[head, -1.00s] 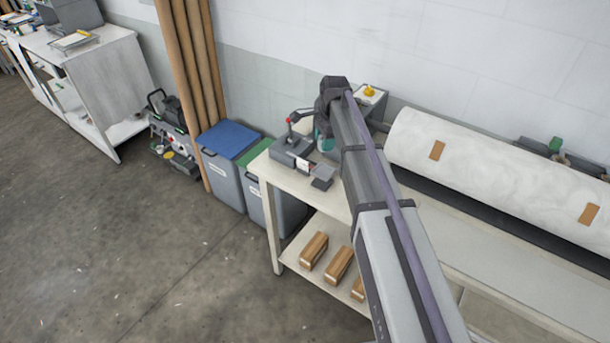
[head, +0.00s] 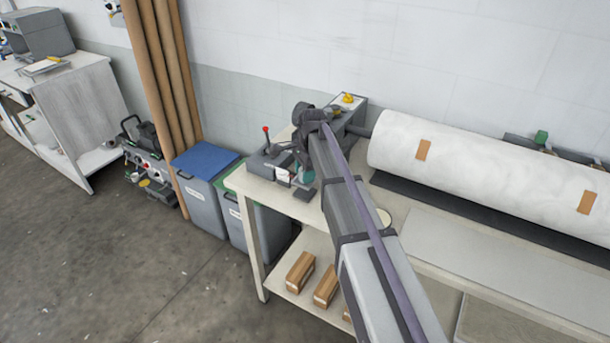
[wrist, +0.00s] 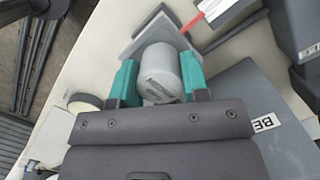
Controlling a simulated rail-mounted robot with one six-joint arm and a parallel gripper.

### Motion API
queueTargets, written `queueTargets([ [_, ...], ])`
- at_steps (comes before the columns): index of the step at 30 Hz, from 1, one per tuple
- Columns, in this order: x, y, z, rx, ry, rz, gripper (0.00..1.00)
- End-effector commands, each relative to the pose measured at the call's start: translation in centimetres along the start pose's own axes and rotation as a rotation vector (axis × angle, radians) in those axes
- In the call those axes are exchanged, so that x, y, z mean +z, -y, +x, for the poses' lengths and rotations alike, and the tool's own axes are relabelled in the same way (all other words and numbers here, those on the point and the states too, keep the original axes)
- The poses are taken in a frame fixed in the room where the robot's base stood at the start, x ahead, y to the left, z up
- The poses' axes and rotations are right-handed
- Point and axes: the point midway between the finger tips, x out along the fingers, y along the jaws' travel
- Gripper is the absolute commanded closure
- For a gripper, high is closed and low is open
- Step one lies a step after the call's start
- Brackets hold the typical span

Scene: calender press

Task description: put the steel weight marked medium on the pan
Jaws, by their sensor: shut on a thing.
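My gripper (wrist: 160,82) has teal fingers and is shut on a light grey steel cylinder, the weight (wrist: 160,72). Its dark lettering is too blurred to read for sure. In the wrist view a grey square plate, which looks like the pan (wrist: 128,44), shows behind the weight. I cannot tell whether the weight touches it. In the head view my gripper (head: 304,174) reaches down over the left end of the bench, and the weight is hidden there.
A red-tipped lever (head: 265,131) stands beside my gripper; its red part also shows in the wrist view (wrist: 212,10). A large white roll (head: 480,180) lies along the bench back. A grey box marked BE (wrist: 250,95) is close by. Lidded bins (head: 205,190) stand left of the bench.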

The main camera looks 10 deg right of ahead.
Motion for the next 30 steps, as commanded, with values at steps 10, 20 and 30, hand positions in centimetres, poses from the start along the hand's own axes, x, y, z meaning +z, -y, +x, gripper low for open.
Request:
queueTargets([
  [10,0.0,0.0,0.3,0.000,0.000,0.000,0.36],
  [20,0.0,0.0,-0.1,0.000,0.000,0.000,0.33],
  [30,0.2,0.0,-7.4,0.000,0.000,0.001,0.33],
])
